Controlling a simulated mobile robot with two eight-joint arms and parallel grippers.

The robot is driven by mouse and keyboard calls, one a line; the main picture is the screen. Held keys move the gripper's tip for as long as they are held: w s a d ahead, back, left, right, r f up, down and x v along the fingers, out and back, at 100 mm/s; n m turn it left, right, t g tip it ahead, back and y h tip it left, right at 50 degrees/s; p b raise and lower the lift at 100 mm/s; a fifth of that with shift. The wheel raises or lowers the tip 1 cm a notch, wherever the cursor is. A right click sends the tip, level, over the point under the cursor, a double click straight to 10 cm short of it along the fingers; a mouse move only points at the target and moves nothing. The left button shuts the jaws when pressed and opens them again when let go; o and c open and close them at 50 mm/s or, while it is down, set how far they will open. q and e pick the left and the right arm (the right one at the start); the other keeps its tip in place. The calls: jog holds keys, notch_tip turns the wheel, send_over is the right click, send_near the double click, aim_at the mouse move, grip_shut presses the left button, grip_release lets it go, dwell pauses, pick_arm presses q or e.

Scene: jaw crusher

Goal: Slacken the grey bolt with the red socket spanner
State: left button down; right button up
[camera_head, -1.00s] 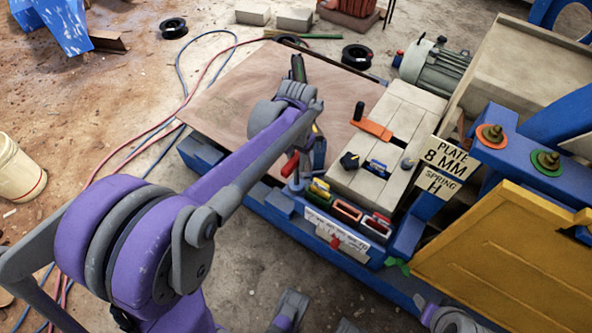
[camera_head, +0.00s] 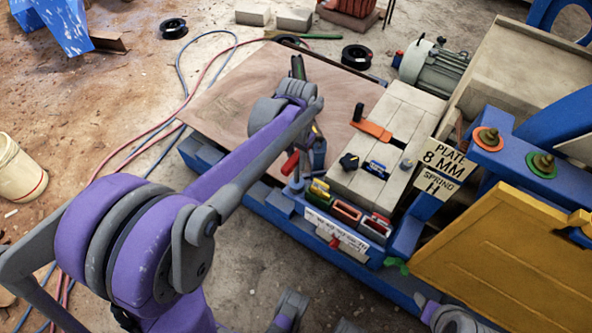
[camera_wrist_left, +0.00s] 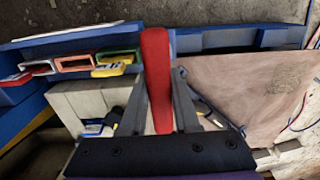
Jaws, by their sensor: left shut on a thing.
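A small grey stud (camera_head: 407,163) stands on the right part of the pale block. My right gripper does not show.
The pale block (camera_head: 372,188) carries an orange-handled tool (camera_head: 372,130) and a black knob (camera_head: 349,161). Coloured trays (camera_head: 346,211) line the blue frame's front edge. A yellow panel (camera_head: 500,260) stands at right. The wooden board (camera_head: 225,100) is mostly clear.

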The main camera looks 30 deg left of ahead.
pick_arm(q)
jog(key=shift+r+p, duration=0.35)
jog(key=shift+r, duration=0.2)
jog(key=shift+r+p, duration=0.6)
jog(key=shift+r, duration=0.25)
